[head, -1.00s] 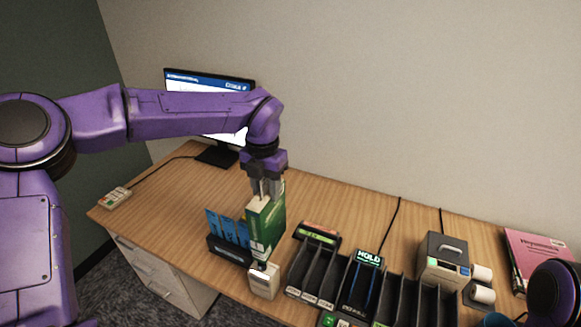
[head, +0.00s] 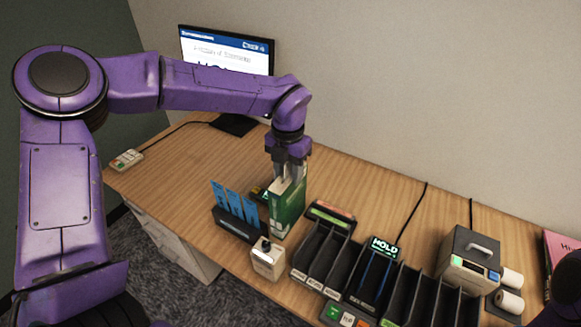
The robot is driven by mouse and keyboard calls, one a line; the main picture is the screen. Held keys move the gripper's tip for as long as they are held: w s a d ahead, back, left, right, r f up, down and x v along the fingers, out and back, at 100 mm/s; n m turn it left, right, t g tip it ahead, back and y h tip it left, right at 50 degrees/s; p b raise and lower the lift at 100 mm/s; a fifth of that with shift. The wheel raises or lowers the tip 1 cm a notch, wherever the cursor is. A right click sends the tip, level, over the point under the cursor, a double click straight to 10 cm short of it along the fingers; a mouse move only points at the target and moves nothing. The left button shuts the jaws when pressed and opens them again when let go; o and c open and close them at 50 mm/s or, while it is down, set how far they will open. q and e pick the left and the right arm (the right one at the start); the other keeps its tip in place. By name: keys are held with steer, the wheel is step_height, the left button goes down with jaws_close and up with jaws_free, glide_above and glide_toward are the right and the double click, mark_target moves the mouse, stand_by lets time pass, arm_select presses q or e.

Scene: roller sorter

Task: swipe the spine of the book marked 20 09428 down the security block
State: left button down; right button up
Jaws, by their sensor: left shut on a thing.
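A green book (head: 291,208) with pale page edges stands roughly upright. My left gripper (head: 289,176) points down from above and is shut on its top. I cannot read a number on the book. A small white block (head: 268,259) with a dark patch on top, probably the security block, stands at the desk's front edge. The book is just behind and to the right of it in the head view; I cannot tell whether they touch. My right gripper is not in view.
A black holder with blue cards (head: 237,224) stands left of the book. Black sorter bins (head: 322,246) with a lit HOLD sign (head: 384,247) are to the right. A monitor (head: 228,51) stands behind, a grey printer (head: 469,256) further right. The desk's left and back are mostly clear.

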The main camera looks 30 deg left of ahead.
arm_select(q)
steer(key=shift+s+f+b, duration=0.7)
steer(key=shift+f+b, duration=0.2)
steer(key=shift+f, duration=0.15)
step_height(320, 180, down, 4)
steer(key=b, duration=0.3)
steer(key=shift+w+b, duration=0.1)
steer(key=shift+b, duration=0.25)
steer(key=shift+f+b, duration=0.7)
steer(key=shift+f, duration=0.75)
steer(key=shift+w+p, duration=0.45)
steer(key=shift+w, duration=0.6)
step_height(320, 180, up, 12)
steer(key=p, duration=1)
steer(key=shift+r, duration=0.15)
steer(key=shift+s, duration=0.1)
